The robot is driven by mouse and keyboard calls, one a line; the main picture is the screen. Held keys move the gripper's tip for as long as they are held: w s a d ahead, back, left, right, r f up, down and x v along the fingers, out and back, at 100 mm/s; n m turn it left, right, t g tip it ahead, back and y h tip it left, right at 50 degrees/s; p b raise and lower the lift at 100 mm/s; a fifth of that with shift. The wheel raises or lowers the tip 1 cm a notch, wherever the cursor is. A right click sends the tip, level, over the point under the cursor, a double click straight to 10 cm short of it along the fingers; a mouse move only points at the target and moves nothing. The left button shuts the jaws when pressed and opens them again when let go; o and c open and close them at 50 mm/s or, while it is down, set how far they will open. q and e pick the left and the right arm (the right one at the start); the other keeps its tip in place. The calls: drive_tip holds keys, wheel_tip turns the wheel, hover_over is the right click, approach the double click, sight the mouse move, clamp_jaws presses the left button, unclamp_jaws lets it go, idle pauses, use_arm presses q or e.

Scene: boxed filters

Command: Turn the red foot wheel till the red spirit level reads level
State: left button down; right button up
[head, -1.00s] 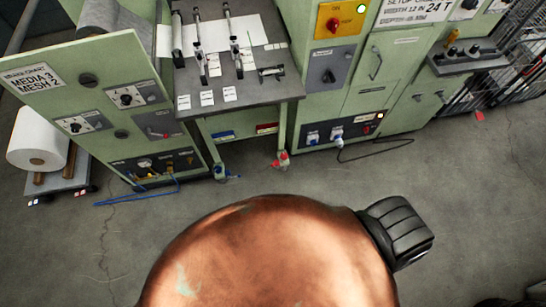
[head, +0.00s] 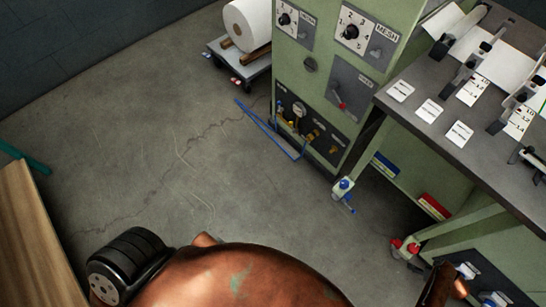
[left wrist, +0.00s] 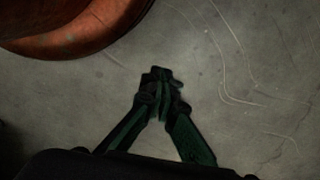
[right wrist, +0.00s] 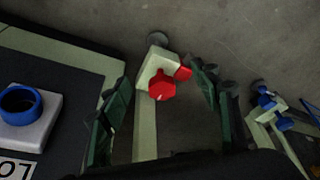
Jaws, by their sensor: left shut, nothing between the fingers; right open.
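The red foot wheel (head: 405,247) is at the foot of the bench's right front leg in the head view. In the right wrist view the red foot wheel (right wrist: 162,86) sits on a pale block. My right gripper (right wrist: 158,72) is open, its fingers on either side of the wheel in that view; contact does not show. A red bar (head: 435,206) under the bench top looks like the red spirit level; its bubble is too small to read. My left gripper (left wrist: 161,78) is shut and empty over bare floor.
A blue foot wheel (head: 344,185) is on the other bench leg, below a blue bar (head: 384,165). Floor at left is clear up to a wooden surface (head: 30,240).

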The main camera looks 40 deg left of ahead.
drive_tip(key=b, duration=0.3)
approach(415, 248)
wheel_tip(415, 248, down, 2)
use_arm(q)
wheel_tip(415, 248, up, 7)
drive_tip(key=b, duration=0.2)
use_arm(e)
drive_tip(key=shift+w+f+n+y, duration=0.15)
drive_tip(key=shift+f+n+y, duration=0.1)
drive_tip(key=shift+f, duration=0.35)
drive_tip(key=shift+w+f+n+y, duration=0.15)
drive_tip(key=shift+f+y, duration=0.1)
drive_tip(key=shift+f, duration=0.4)
drive_tip(key=b+x, duration=0.2)
drive_tip(key=x, duration=0.1)
drive_tip(key=shift+s+f, duration=0.1)
drive_tip(key=shift+f, duration=0.1)
drive_tip(key=shift+w+a+f+b, duration=0.2)
drive_tip(key=shift+w+f+b, duration=0.3)
drive_tip(key=shift+f+b, duration=0.15)
use_arm(q)
drive_tip(key=w+d+f+t+h, duration=0.1)
drive_tip(key=w+d+f+t, duration=0.1)
drive_tip(key=w+d+f, duration=0.2)
drive_tip(key=shift+w+d+f, duration=0.3)
drive_tip(key=shift+w+f, duration=0.15)
drive_tip(key=shift+w, duration=0.2)
use_arm(e)
drive_tip(key=shift+r, duration=0.1)
drive_tip(key=shift+c, duration=0.6)
